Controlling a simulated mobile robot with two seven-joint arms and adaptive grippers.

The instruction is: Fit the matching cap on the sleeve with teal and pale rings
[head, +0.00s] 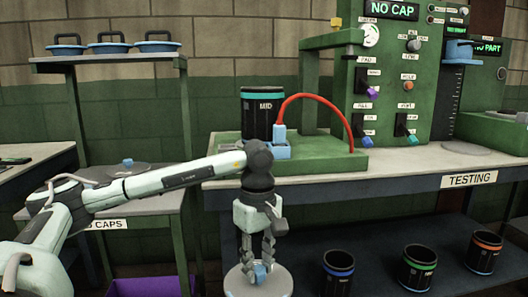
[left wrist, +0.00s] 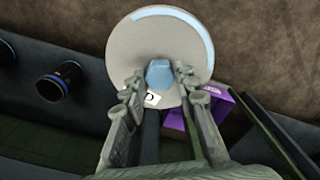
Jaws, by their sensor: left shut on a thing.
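The black sleeve (head: 262,117) marked "MID" stands upright on the green test fixture, with a teal ring near its open-looking top and a pale line by it. My left gripper (head: 260,268) points down and is shut on the blue knob of a grey disc-shaped cap (head: 240,287). The cap is low in front of the testing bench, away from the sleeve. In the left wrist view the cap (left wrist: 125,50) shows a pale blue arc on its rim, and its blue knob lies between the fingers (left wrist: 160,80). My right gripper is not in view.
A red hose (head: 330,104) arches beside the sleeve. A second grey cap (head: 108,172) with a blue knob lies on the left table, partly behind my arm. Three blue-rimmed things (head: 107,47) sit on the upper shelf. Three ringed sleeves (head: 417,269) stand below the bench. A purple bin (head: 145,287) stands lower left.

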